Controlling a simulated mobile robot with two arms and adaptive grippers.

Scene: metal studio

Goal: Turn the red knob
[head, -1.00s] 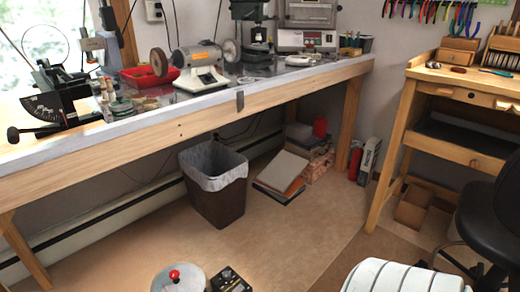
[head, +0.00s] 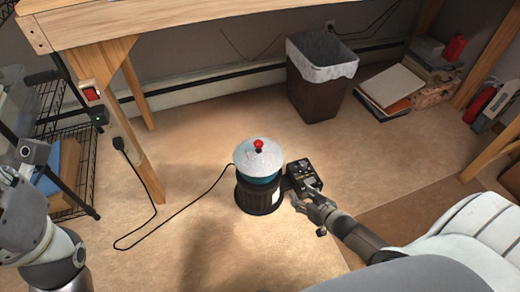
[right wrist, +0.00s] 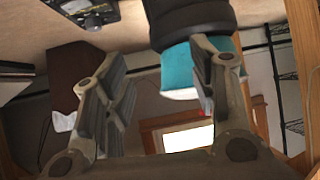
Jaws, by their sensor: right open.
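The red knob (head: 258,143) stands on top of the round silver lid (head: 262,160) of a dark canister (head: 258,196) with a teal band. The canister stands on the floor. My right gripper (head: 308,192) is at the lower right of the canister, by a small black control box (head: 301,174). In the right wrist view the fingers (right wrist: 160,88) are apart with nothing held between them. The teal and black canister (right wrist: 195,30) shows beyond the fingers there, and the red knob cannot be made out.
A wooden workbench (head: 140,22) spans the back, its leg (head: 138,150) left of the canister. A black cord runs across the floor to the canister. A bin (head: 318,85) stands behind. A wire rack (head: 75,150) is at left. Floor around the canister is mostly clear.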

